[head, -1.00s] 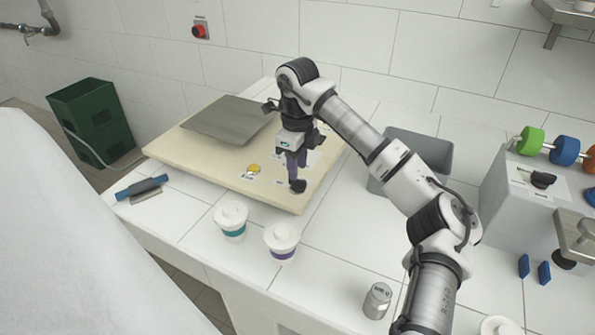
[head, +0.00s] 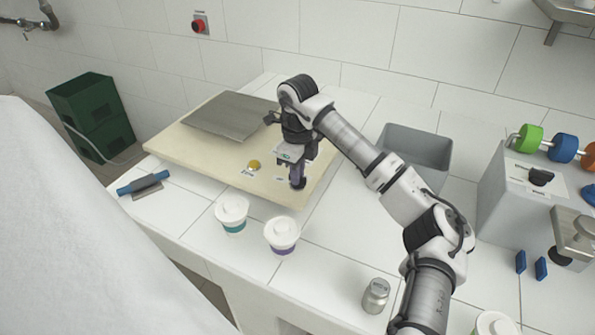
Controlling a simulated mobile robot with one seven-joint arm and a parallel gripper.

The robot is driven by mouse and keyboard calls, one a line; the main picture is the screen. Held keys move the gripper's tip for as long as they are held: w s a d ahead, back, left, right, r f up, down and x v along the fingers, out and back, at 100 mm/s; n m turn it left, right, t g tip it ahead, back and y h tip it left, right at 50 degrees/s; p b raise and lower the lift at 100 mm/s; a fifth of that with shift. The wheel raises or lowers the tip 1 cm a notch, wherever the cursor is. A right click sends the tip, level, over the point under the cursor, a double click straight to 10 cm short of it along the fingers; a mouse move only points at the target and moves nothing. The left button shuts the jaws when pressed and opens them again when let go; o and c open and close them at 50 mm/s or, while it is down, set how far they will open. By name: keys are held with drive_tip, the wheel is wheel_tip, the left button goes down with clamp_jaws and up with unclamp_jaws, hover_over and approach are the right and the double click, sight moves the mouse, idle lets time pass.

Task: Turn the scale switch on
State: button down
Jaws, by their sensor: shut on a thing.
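The scale is a cream slab (head: 185,148) with a grey metal plate (head: 228,117) on its back left part. A yellow button (head: 254,164) with a small label sits near its front edge. Another small label (head: 279,179) lies to the right of the button, beside my gripper (head: 297,184). My gripper points down at the slab's front right part, its fingers together. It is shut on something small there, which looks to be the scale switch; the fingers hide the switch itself.
A grey bin (head: 420,152) is to the right, behind my arm. A metal canister (head: 376,295) stands at the front. A machine with coloured knobs (head: 510,205) is at the far right.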

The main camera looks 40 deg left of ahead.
drive_tip(key=shift+m, duration=0.3)
drive_tip(key=m+b, duration=0.2)
drive_tip(key=m, duration=0.1)
drive_tip(key=shift+f+m+b, duration=0.1)
drive_tip(key=shift+m+b, duration=0.3)
drive_tip(key=m+b, duration=0.2)
drive_tip(key=m, duration=0.2)
drive_tip(key=m+b, duration=0.2)
drive_tip(key=m, duration=0.3)
drive_tip(key=shift+m+b, duration=1.1)
drive_tip(key=shift+m, duration=1.1)
drive_tip(key=shift+r, duration=0.2)
drive_tip(key=c, duration=1.5)
unclamp_jaws()
